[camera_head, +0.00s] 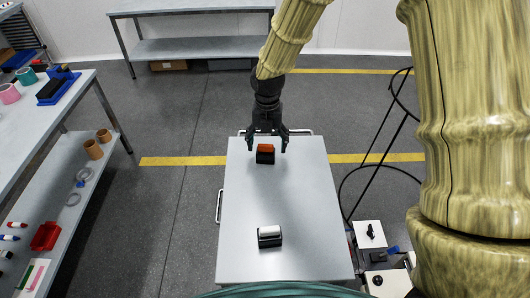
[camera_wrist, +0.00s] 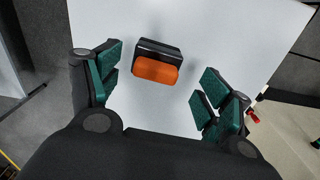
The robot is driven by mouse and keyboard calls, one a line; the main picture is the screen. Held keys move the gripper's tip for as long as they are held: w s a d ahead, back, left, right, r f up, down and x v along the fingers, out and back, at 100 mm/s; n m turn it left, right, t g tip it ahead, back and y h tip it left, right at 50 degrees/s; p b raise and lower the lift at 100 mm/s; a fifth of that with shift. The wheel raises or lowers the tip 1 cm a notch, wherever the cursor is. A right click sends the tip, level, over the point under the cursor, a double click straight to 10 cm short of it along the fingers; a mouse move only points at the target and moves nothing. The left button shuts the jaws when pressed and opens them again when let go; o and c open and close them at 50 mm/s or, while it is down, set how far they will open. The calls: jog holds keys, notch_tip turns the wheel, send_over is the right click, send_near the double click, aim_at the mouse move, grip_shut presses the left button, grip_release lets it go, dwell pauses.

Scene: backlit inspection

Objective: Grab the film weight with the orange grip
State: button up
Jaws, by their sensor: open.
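The film weight with the orange grip (camera_head: 265,149) stands near the far end of the white-grey table top (camera_head: 285,205). It has a black body and an orange top. It also shows in the wrist view (camera_wrist: 156,68), between and ahead of the fingers. My gripper (camera_head: 267,148) is open, with one finger on each side of the weight in the head view. In the wrist view my gripper (camera_wrist: 160,88) has green finger pads, apart from the weight and empty.
A grey shelf table (camera_head: 190,48) stands at the back. A black curved frame (camera_head: 375,165) is at the right. The table top between the two weights is clear.

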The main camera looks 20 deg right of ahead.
aim_at(266, 151)
jog(key=shift+s+f, duration=0.15)
jog(key=f, duration=0.1)
jog(key=f+p, duration=0.1)
jog(key=f, duration=0.1)
jog(key=shift+w+a+f+p, duration=0.2)
jog(key=shift+w+f+p, duration=0.05)
jog(key=shift+p, duration=0.05)
jog(key=shift+f, duration=0.75)
jog(key=shift+c, duration=0.4)
jog(key=c, duration=1.4)
